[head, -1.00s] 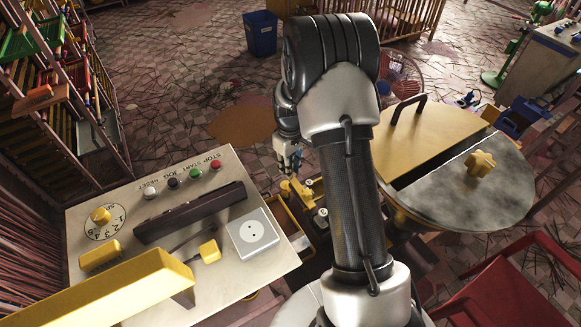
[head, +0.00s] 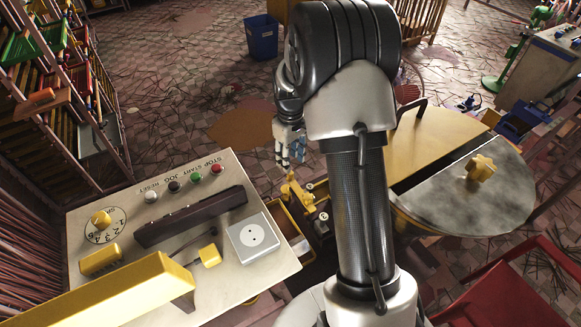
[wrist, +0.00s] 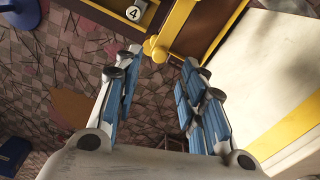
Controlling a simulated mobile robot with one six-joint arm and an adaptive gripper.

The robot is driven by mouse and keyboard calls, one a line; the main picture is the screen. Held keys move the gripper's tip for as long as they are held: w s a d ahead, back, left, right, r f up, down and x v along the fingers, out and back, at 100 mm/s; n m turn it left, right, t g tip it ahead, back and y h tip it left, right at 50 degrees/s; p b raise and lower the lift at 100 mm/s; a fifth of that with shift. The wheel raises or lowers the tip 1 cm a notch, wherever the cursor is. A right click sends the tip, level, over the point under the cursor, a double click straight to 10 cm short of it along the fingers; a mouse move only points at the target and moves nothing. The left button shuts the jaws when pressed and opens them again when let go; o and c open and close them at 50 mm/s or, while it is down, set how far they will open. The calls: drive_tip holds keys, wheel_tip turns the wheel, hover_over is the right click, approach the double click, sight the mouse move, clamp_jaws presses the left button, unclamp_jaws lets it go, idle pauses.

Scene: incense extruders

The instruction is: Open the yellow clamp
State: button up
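The yellow clamp (head: 296,190) stands at the yellow-edged bin just right of the control panel in the head view. In the wrist view, a yellow arm with a rounded end (wrist: 156,47), which looks like part of the clamp, lies just beyond the fingertips. My gripper (head: 289,162) is above the clamp in the head view, apart from it. In the wrist view my gripper (wrist: 157,72) shows its two blue-padded fingers well apart, with nothing between them. My arm hides some of the area right of the clamp.
The control panel (head: 90,230) with coloured buttons, a dial and a yellow bar (head: 110,290) is at left. A round drum with a yellow and grey lid (head: 480,200) stands right of my arm. A blue bin (head: 261,38) is on the floor behind.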

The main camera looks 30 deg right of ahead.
drive_tip(key=shift+r, duration=2.8)
